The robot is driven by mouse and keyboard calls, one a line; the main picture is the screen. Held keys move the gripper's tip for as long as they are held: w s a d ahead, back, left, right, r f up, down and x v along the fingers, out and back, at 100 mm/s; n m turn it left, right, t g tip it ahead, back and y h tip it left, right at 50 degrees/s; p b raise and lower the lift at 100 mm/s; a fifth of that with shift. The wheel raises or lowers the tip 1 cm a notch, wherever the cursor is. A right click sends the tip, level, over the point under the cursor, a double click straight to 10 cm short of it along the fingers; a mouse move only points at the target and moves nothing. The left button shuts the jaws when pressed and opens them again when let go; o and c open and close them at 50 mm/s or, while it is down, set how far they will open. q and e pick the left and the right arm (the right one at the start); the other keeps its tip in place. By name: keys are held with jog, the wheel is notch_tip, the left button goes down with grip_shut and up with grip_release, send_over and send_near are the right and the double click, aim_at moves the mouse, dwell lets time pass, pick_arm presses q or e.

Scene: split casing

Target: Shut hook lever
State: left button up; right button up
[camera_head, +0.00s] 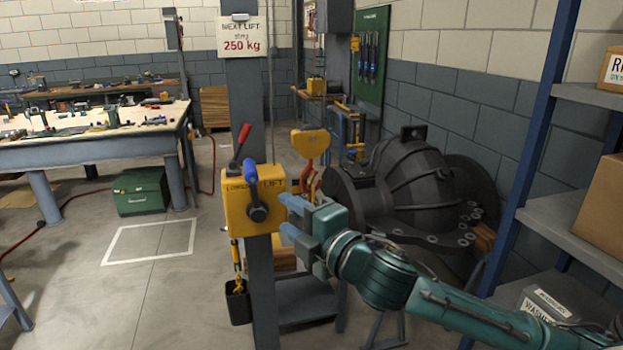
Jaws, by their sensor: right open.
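A yellow control box (236,207) is mounted on the grey post, with LOWER and LIFT lettering on its front. A lever with a blue grip (250,172) rises from the dark pivot on its face. A second lever with a red grip (244,133) stands above the box, tilted right. Behind, a yellow block (310,142) carries an orange-red hook (308,178), its lower part partly hidden by my gripper. My right gripper (286,218) is open beside the box's right side, with blue fingertips pointing left and nothing seen between them. My left gripper is out of view.
A black casing (405,180) with a bolted flange stands behind my right arm. Grey shelving (575,238) is close on the right. A chain with a black bucket (238,302) hangs below the box. The floor at left, around a white outlined square, is mostly free.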

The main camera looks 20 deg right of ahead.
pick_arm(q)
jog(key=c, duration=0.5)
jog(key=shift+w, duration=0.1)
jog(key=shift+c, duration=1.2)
pick_arm(e)
jog(key=s+a+f+m+g, duration=0.2)
jog(key=s+f+m, duration=0.15)
jog(key=f, duration=0.65)
jog(key=s+a+f+m+g, duration=0.1)
jog(key=s+f+m+g, duration=0.1)
jog(key=f+m, duration=0.5)
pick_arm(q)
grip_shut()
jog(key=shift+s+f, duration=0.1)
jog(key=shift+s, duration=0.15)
pick_arm(e)
jog(key=s+f+m+g+h, duration=0.2)
jog(key=s+f+m, duration=0.6)
jog(key=s+f, duration=0.8)
notch_tip(320, 180, down, 4)
jog(key=shift+s+a+f+g, duration=0.1)
jog(key=shift+s+a+g, duration=0.2)
jog(key=shift+g, duration=0.3)
jog(key=shift+a, duration=0.1)
jog(key=shift+c, duration=0.8)
